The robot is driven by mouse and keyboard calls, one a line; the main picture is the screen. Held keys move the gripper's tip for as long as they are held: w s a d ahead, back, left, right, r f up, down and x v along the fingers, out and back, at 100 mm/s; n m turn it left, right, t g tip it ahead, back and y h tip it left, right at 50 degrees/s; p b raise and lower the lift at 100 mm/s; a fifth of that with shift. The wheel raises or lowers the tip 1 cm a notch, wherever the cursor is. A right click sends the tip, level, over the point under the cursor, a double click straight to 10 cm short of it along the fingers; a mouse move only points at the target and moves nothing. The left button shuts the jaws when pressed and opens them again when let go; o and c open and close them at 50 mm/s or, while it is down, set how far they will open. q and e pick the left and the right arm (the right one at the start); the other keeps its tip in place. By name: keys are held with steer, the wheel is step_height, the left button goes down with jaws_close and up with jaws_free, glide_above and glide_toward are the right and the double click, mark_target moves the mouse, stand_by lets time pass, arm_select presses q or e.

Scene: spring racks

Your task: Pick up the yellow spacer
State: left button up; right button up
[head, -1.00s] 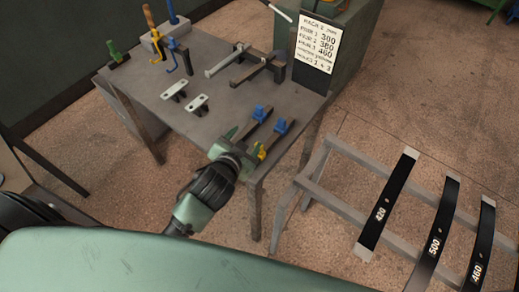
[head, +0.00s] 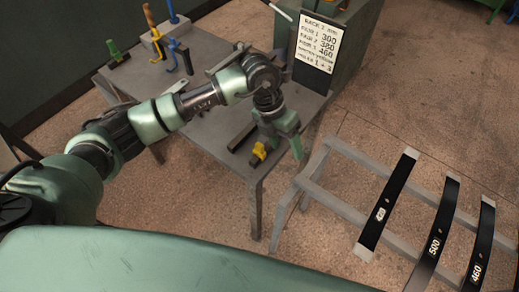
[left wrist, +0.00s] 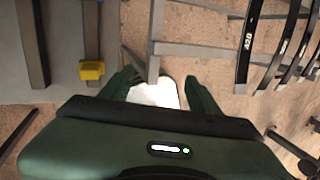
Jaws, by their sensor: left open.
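The yellow spacer (head: 259,151) is a small block near the front right corner of the grey table, beside my left gripper. It also shows in the left wrist view (left wrist: 92,71), at the end of a dark bar, left of my fingers and apart from them. My left gripper (left wrist: 158,80) is open with nothing held between its fingers. In the head view its hand (head: 284,124) hangs pointing down at the table's right edge, just right of the spacer. My right gripper is not in view.
The grey table (head: 215,140) holds hooks, a green clamp (head: 115,50) and dark bars, partly hidden by my arm. A sign (head: 319,43) stands behind. A grey rack (head: 345,208) with black leaf springs (head: 388,205) stands to the right, across a floor gap.

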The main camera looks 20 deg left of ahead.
mark_target(260, 145)
arm_select(q)
steer(key=a+y, duration=0.1)
steer(key=a, duration=0.1)
steer(key=w+a+y, duration=0.1)
steer(key=a, duration=0.2)
steer(key=w+a+y, duration=0.1)
steer(key=a, duration=0.2)
steer(key=shift+w+a+r+n+y, duration=0.1)
steer(key=shift+w+a+n+y, duration=0.1)
steer(key=shift+n+y, duration=0.15)
steer(key=shift+a+f+p, duration=0.1)
steer(key=shift+f+p, duration=0.2)
steer(key=shift+f, duration=0.05)
steer(key=f+p, duration=0.2)
steer(key=f, duration=0.3)
steer(key=shift+s+d+f+p, duration=0.1)
steer(key=shift+d+f+p, duration=0.2)
steer(key=shift+p, duration=0.1)
steer(key=shift+f, duration=0.6)
steer(key=c, duration=1.1)
